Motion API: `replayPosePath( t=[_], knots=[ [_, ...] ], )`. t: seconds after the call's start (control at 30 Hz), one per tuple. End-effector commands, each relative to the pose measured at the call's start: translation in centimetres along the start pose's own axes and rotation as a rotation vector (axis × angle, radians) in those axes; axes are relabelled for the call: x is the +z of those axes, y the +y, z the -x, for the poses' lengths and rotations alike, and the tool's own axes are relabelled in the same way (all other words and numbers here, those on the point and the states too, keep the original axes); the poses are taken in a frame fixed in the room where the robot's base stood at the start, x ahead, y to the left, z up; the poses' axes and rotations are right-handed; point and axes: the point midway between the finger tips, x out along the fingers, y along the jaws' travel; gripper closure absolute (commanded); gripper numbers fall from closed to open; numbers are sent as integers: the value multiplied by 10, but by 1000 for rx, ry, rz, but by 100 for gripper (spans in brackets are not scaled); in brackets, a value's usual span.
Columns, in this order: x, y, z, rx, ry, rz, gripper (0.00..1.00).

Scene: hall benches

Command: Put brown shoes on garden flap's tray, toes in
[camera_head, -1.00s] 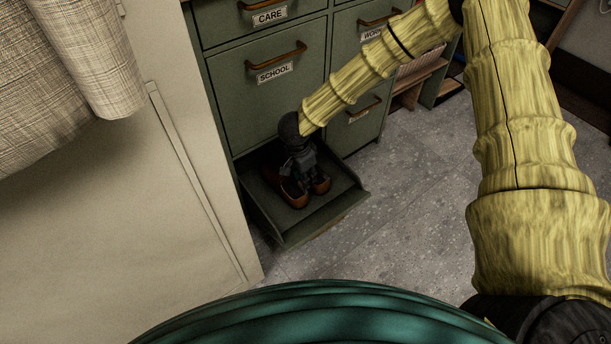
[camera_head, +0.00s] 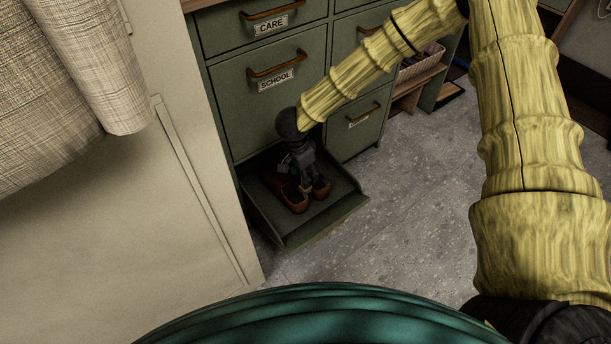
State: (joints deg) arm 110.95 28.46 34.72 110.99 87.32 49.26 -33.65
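A pair of brown shoes (camera_head: 291,197) rests on the tray (camera_head: 283,237) of a lowered green flap, under the drawer front labelled SCHOOL. Their rounded orange-brown ends face the tray's outer edge. I cannot tell for sure whether those ends are toes or heels. My gripper (camera_head: 304,184) points down over the shoes, with its dark fingers at or just above them. The fingers blend with the shadow, so their opening and any contact are unclear. The flap's own label is out of sight.
Green cabinet fronts labelled CARE (camera_head: 271,25) and SCHOOL (camera_head: 275,81) rise behind the tray. A pale panel (camera_head: 150,220) stands close on the left. A basket (camera_head: 421,62) sits on a shelf at the back. Grey floor (camera_head: 410,190) is clear to the right.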

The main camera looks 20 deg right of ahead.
Motion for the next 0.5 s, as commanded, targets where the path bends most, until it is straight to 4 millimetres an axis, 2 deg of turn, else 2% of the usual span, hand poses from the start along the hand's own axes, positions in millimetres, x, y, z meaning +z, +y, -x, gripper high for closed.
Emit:
replayPosePath(
  t=[0.03, 0.2, 0.5],
  knots=[
    [-1, 0, 15, -2, 0, 1, 50],
    [0, -1, 45, -2, -1, 0, 50],
    [0, 0, 76, -1, 0, 1, 50]
  ],
)
